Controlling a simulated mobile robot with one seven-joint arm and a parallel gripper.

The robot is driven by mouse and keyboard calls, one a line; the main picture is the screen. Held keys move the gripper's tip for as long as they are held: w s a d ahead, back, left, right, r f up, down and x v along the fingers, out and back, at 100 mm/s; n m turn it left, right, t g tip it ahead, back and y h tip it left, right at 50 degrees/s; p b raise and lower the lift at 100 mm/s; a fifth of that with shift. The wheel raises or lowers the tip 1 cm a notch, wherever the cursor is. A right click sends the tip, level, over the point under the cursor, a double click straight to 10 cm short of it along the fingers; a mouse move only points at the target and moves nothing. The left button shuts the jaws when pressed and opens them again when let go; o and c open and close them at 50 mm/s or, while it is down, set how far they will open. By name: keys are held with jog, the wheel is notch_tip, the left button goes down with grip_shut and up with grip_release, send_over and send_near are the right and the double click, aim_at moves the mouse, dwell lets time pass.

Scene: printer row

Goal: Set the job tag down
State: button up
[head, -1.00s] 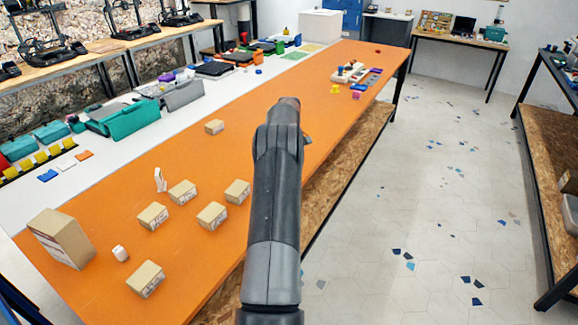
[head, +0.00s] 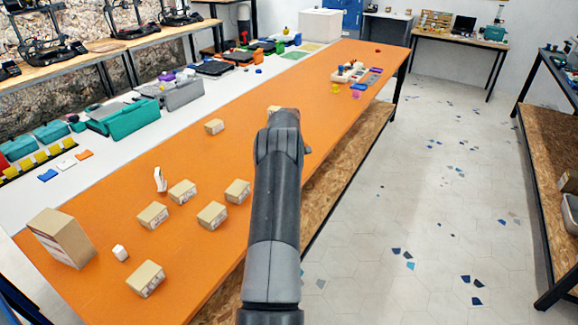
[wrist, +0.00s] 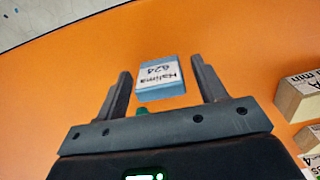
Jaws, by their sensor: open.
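The job tag (wrist: 160,79) is a small blue block with a white label reading "Halima G24". It shows in the wrist view on the orange surface, between and just ahead of my fingers. My gripper (wrist: 160,83) is open, with a finger on each side of the tag and a visible gap on both sides. The tag looks free of the fingers. In the head view, my arm hides the gripper and the tag.
The orange table (head: 110,190) bears several cardboard boxes (head: 146,279) at the near left. In the wrist view, labelled boxes (wrist: 298,95) stand close to the right finger. The orange surface left of the gripper is clear.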

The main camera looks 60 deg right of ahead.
notch_tip(320, 180, up, 12)
jog(key=shift+r, duration=0.2)
dwell(0.4)
jog(key=w+a+r+t, duration=0.1)
jog(key=w+a+r, duration=0.3)
jog(key=a+r, duration=0.55)
jog(key=w+a+r+h, duration=0.1)
jog(key=w+a+r, duration=0.25)
jog(key=a, duration=1.05)
jog(key=w+a+r+t, duration=0.1)
jog(key=w+a+r, duration=0.2)
jog(key=a+r, duration=0.7)
jog(key=s+a+t, duration=0.1)
jog(key=s+a, duration=0.4)
jog(key=a, duration=0.7)
jog(key=s+a+t, duration=0.1)
jog(key=s+a, duration=0.3)
jog(key=a, duration=0.7)
jog(key=s+a+f, duration=0.3)
jog(key=s+a, duration=0.2)
jog(key=s, duration=0.1)
jog(key=s+a+f+t+y, duration=0.1)
jog(key=s+a+f, duration=0.3)
jog(key=s+a, duration=0.2)
jog(key=shift+s+a+f+t, duration=0.25)
jog(key=shift+s+t, duration=0.05)
jog(key=shift+s, duration=0.45)
